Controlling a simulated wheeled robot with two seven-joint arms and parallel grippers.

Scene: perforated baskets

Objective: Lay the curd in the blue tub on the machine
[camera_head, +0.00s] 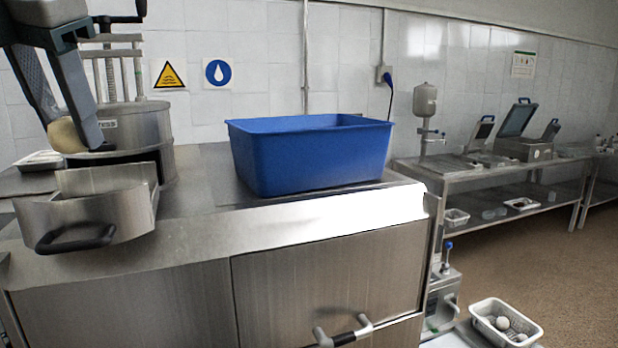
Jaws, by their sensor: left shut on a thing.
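The blue tub (310,158) stands upright on the steel top of the machine (330,285), right of centre in the head view. Its inside is mostly hidden by its near wall. My left gripper (72,135) comes in from the upper left. It is shut on a pale, rounded lump, the curd (64,135), and holds it in front of the steel press drum (140,130), well left of the tub and apart from it. Part of the curd is hidden behind the gripper finger. My right gripper is not in view.
An open steel drawer-like container (95,215) with a black handle sits below the left gripper. A white tray (40,162) lies behind it. A white perforated basket (506,322) with pale lumps is at lower right. A steel side table (490,170) stands along the wall.

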